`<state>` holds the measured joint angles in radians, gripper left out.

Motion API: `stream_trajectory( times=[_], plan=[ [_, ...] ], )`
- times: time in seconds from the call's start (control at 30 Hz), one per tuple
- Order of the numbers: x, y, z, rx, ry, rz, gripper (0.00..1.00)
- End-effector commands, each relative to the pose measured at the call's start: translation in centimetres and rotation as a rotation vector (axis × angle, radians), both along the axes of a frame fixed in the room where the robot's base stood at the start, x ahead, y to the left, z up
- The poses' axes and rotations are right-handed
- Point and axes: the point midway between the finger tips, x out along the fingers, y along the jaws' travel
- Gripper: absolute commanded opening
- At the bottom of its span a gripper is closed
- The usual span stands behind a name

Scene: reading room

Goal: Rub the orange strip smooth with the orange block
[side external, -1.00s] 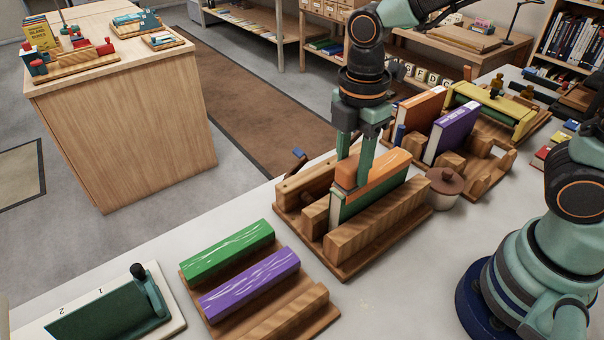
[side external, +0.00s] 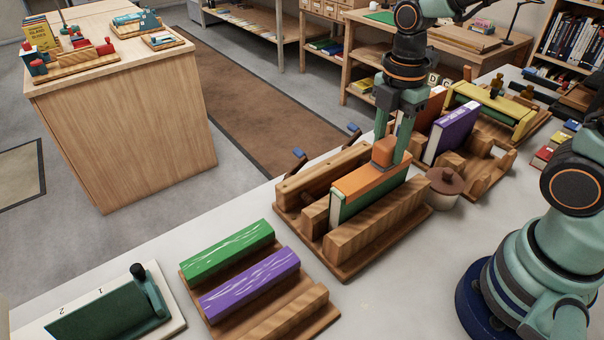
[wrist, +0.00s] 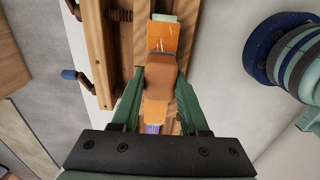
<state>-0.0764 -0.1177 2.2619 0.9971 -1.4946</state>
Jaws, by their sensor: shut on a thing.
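The orange strip (side external: 362,184) lies along the top edge of a green book with pale pages (side external: 372,200), which stands upright in a wooden press (side external: 392,222). My gripper (side external: 386,142) is shut on the orange block (side external: 383,153), which is at the strip's far right end and appears to rest on it. In the wrist view, the block (wrist: 160,75) sits between my fingers (wrist: 162,82) and hides the strip's middle. The strip (wrist: 163,38) shows on both sides of it, with a few faint pale marks on the upper part.
A lidded brown pot (side external: 445,187) stands just right of the press. A wooden rack with a purple book (side external: 452,133) is behind. Green (side external: 228,250) and purple (side external: 250,284) streaked pieces lie on a wooden stand in front left.

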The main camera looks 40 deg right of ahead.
Motion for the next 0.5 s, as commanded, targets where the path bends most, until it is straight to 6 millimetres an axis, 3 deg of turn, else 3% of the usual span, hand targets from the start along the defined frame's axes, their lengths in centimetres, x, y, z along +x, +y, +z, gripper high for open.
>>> stream_trajectory(
  times=[0.5],
  plan=[
    [0.0,-4.8,0.0,0.000,0.001,-0.004,0.00]
  ],
)
